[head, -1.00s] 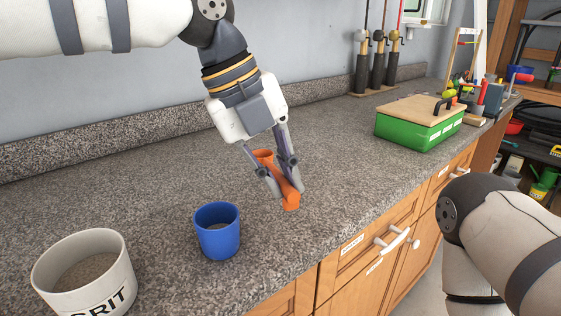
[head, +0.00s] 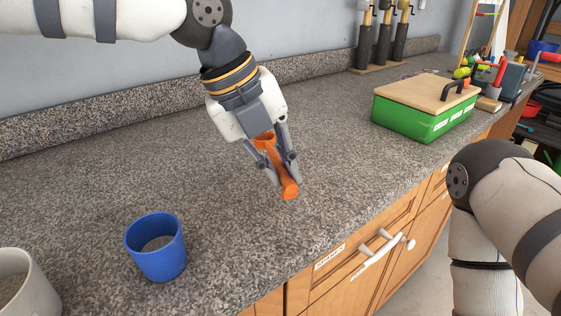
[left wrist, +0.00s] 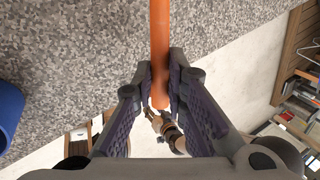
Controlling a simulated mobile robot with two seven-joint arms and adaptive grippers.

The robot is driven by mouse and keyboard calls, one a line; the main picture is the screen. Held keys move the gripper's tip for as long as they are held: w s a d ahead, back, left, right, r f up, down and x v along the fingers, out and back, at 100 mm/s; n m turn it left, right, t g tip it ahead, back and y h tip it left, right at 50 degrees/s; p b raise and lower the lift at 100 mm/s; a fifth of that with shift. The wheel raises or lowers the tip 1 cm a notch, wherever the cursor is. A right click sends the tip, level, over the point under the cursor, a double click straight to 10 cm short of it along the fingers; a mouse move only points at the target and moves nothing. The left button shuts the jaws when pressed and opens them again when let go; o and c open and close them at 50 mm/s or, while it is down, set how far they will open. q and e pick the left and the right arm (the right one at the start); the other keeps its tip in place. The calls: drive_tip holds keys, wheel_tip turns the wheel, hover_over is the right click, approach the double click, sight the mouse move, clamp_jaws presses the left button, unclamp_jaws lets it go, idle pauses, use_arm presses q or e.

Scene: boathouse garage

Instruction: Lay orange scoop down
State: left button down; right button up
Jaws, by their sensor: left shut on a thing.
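The orange scoop (head: 288,187) is in my left gripper (head: 281,175), over the granite counter (head: 330,165) in the head view. Its handle end points down toward the front edge, and its wider end shows between the fingers and the wrist. In the left wrist view the orange handle (left wrist: 160,40) runs between the two fingers of the left gripper (left wrist: 160,85), which press on it from both sides. I cannot tell whether the scoop touches the counter. My right arm is at the right of the head view, but its gripper is out of frame.
A blue cup (head: 156,247) with grey contents stands front left, with a white tub (head: 38,290) beside it. A green box (head: 400,117) with a wooden lid stands at the right. The counter between cup and box is clear. Drawers with white handles (head: 380,250) are below.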

use_arm(q)
drive_tip(key=shift+f, duration=3.15)
drive_tip(key=c, duration=1.5)
unclamp_jaws()
drive_tip(key=shift+c, duration=0.2)
drive_tip(key=v, duration=1.2)
drive_tip(key=shift+d, duration=0.1)
